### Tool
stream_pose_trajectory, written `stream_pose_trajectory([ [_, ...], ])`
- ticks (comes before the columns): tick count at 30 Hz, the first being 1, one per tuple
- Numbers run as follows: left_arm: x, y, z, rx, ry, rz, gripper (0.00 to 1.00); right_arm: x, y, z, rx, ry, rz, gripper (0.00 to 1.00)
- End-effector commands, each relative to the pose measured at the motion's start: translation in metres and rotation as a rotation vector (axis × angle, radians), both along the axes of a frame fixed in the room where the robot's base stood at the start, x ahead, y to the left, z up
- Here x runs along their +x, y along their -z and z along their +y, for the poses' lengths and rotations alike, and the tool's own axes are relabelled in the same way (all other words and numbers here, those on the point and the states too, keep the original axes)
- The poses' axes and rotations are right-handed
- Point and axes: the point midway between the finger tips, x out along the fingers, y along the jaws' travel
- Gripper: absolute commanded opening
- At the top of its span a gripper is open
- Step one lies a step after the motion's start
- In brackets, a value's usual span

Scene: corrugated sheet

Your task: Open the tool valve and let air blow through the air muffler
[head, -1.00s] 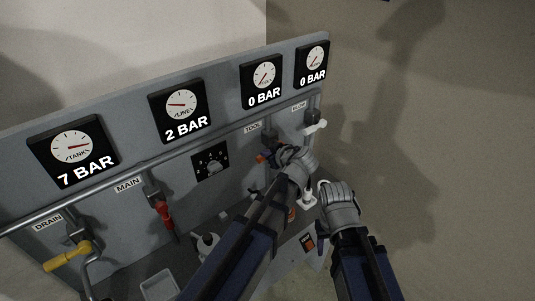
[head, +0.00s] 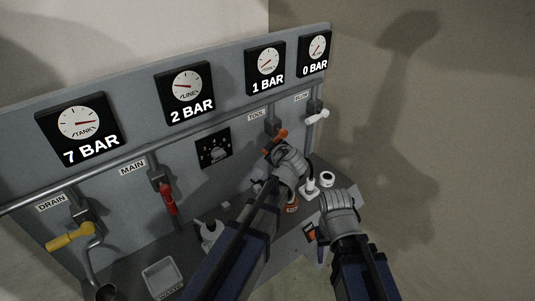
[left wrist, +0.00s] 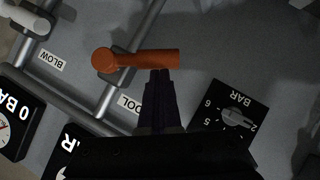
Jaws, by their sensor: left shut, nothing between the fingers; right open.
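The orange tool valve handle (head: 277,140) sits below the TOOL label on the panel. In the left wrist view the orange handle (left wrist: 145,60) lies at an angle across its pipe. My left gripper (head: 288,160) is shut and empty, its fingertips (left wrist: 160,75) against or very near the handle's side. The tool gauge (head: 265,68) reads 1 BAR. My right gripper (head: 338,200) is open, low at the right beside the bench items. I cannot tell which item is the air muffler; a small white fitting (head: 310,191) stands near the right gripper.
The panel also carries the yellow drain handle (head: 70,237), red main handle (head: 167,198), white blow handle (head: 317,117) and a regulator dial (head: 214,149). A grey tray (head: 162,278) and a white ring (head: 328,180) rest on the bench.

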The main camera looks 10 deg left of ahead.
Motion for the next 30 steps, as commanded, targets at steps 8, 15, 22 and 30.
stream_pose_trajectory([
  [8,0.002,0.014,0.000,-0.069,0.000,-0.089,0.00,0.000,0.022,0.000,0.000,0.001,0.000,0.50],
  [15,0.004,0.030,-0.002,-0.163,0.001,-0.209,0.00,0.000,0.051,0.000,0.000,0.002,0.000,0.50],
  [22,0.011,0.047,-0.007,-0.291,0.002,-0.374,0.00,0.000,0.088,0.000,0.000,0.002,0.000,0.50],
  [30,0.023,0.056,-0.016,-0.312,0.002,-0.398,0.00,0.000,0.100,0.000,0.000,0.002,0.000,0.50],
])
